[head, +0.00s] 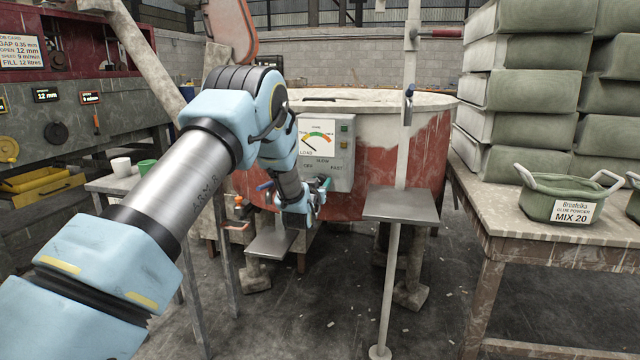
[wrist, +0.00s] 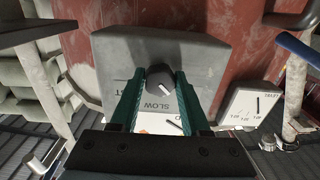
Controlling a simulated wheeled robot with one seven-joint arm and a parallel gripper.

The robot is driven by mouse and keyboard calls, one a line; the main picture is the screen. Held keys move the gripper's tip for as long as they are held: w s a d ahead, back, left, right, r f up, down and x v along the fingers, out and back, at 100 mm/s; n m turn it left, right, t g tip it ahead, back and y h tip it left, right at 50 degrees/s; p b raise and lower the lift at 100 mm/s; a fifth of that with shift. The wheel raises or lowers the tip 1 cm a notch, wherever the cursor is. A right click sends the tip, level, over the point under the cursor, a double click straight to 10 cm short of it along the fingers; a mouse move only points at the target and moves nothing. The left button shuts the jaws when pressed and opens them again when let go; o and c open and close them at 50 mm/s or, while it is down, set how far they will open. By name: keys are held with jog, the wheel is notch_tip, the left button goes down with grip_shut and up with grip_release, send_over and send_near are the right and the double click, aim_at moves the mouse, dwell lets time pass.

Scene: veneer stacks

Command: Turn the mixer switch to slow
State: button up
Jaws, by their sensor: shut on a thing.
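The grey control box (head: 341,165) is on the front of the red mixer drum (head: 375,150), with OFF, SLOW and FAST printed on it. In the wrist view the box face (wrist: 205,60) appears upside down. The round black mixer switch (wrist: 160,77) has a white pointer line. The line slants down and right, between the SLOW lettering and the side away from FAST. My gripper (wrist: 157,85) has its green fingers shut on the switch, one on each side. In the head view my gripper (head: 322,187) is at the box's lower part and hides the switch.
A blue-handled lever (wrist: 298,48) and a white gauge (wrist: 250,108) are near the box. A post with a small metal plate (head: 402,204) stands right of my gripper. A bench with a green tub (head: 567,200) is at the right. A small table with cups is at the left.

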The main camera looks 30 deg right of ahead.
grip_shut()
